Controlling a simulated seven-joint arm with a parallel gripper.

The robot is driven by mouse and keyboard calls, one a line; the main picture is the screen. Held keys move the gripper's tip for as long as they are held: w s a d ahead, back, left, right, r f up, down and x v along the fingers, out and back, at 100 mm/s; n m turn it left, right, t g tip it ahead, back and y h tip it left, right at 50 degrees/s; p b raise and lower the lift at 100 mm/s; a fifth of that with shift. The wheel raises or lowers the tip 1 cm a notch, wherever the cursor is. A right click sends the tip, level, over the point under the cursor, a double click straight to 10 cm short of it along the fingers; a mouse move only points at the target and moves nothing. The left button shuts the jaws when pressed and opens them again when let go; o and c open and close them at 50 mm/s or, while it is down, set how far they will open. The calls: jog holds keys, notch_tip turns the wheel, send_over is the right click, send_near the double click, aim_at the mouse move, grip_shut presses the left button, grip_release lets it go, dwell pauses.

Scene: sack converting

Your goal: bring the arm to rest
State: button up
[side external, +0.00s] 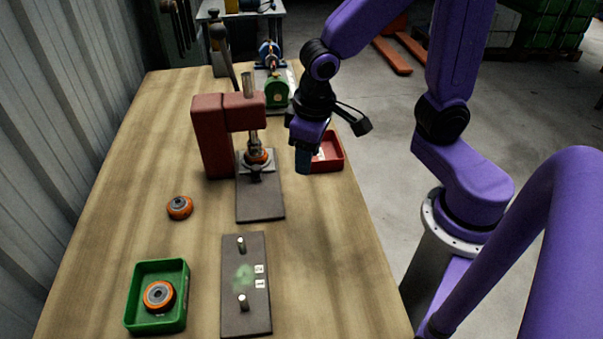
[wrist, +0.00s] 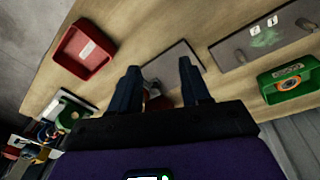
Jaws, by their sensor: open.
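My purple arm's gripper (side external: 303,160) hangs above the right part of the bench, between the red press and the red tray, with its fingers pointing down. In the wrist view my gripper (wrist: 158,85) shows two dark fingers spread apart with no object held between them. The red press (side external: 212,135) stands on a dark base plate. An orange-rimmed wheel (side external: 257,156) sits in the press under its ram. It shows partly between the fingers in the wrist view, where most of the press is hidden by my gripper.
A loose orange wheel (side external: 180,207) lies on the wooden bench (side external: 120,190). A green tray (side external: 180,325) holds another wheel (side external: 159,296). A dark plate (side external: 262,315) with two upright pins is at the front. The red tray (side external: 338,148) is beside my gripper. Green machinery (side external: 277,92) stands behind.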

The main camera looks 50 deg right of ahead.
jog(key=s+d+r+n, duration=0.1)
jog(key=s+n, duration=0.3)
jog(key=s, duration=0.2)
jog(key=s+d+r+n+g+y, duration=0.1)
jog(key=s+d+r+n, duration=0.1)
jog(key=s+n, duration=0.3)
jog(key=s, duration=0.2)
jog(key=shift+s+d, duration=0.3)
dwell(1.0)
